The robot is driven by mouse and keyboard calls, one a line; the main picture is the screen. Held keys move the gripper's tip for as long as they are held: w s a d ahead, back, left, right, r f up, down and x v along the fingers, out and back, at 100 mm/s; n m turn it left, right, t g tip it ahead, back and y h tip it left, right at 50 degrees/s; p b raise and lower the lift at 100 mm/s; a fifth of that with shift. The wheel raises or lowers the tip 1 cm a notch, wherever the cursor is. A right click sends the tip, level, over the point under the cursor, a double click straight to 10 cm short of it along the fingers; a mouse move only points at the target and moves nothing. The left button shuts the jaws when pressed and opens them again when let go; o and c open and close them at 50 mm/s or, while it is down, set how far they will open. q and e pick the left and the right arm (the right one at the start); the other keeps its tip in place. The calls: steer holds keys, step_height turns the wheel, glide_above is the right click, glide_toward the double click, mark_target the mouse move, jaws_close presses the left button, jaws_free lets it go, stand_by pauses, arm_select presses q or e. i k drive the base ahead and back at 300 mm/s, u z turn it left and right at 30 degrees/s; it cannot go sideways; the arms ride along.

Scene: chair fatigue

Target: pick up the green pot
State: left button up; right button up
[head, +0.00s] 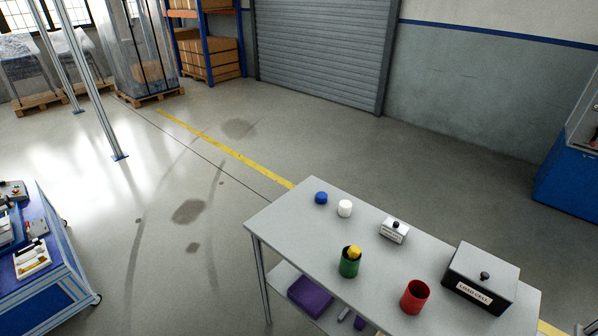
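The green pot (349,264) stands upright near the front edge of the grey table (281,228), at the lower right of the head view. A yellow object (354,251) sticks out of its open top. Neither my left nor my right gripper shows in this view.
On the table are a blue piece (321,198), a white piece (345,208), a small labelled box (394,231), a red pot (414,297) and a larger load cell box (481,281). A purple object (310,297) lies on the lower shelf. A blue cart (47,290) stands left; open floor lies between.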

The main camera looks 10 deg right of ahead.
mark_target(348, 269)
steer(key=z, duration=0.2)
steer(key=k, duration=0.25)
steer(key=z, duration=1.05)
steer(key=k, duration=1.1)
steer(key=z, duration=1.2)
steer(key=i, duration=1.35)
steer(key=u, duration=0.95)
steer(key=i, duration=0.55)
steer(key=u, duration=0.7)
